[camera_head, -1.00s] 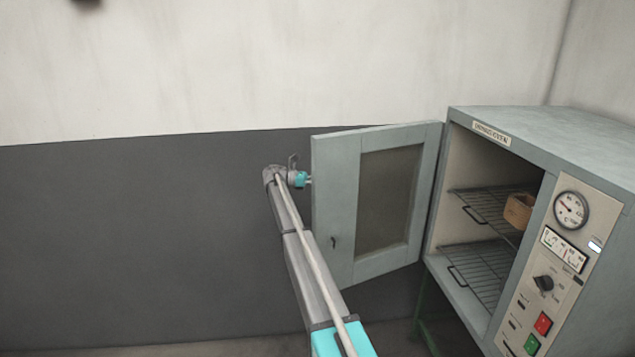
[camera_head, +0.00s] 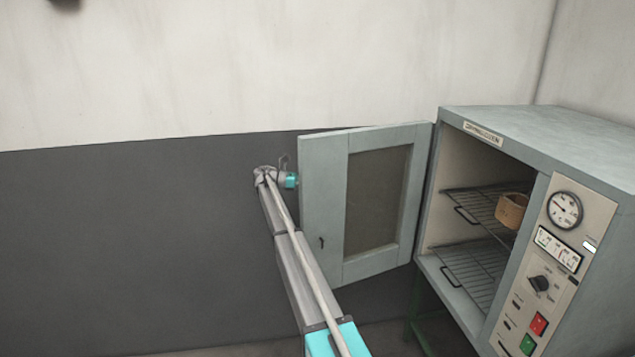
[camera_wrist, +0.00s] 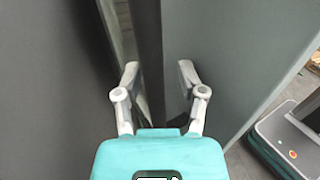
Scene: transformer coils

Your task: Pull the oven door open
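The oven (camera_head: 560,125) stands at the right of the head view, and its grey-green door (camera_head: 332,215) stands wide open, swung out to the left. The door has a dark window and a small keyhole-like mark. My gripper (camera_head: 290,180) is at the door's free edge, its fingers mostly hidden behind the door. In the wrist view my gripper's two fingers (camera_wrist: 158,72) stand apart, with a dark upright strip between them. A gap shows beside the right finger. I cannot tell whether the strip is the door's edge or handle. The door panel (camera_wrist: 235,60) fills the right side.
Inside the oven are wire racks (camera_head: 475,270) and a brown ring-shaped piece (camera_head: 511,210) on the upper rack. A control panel (camera_head: 548,265) with a gauge is on the oven front. A dark-and-pale wall (camera_head: 130,240) stands behind; the left is clear.

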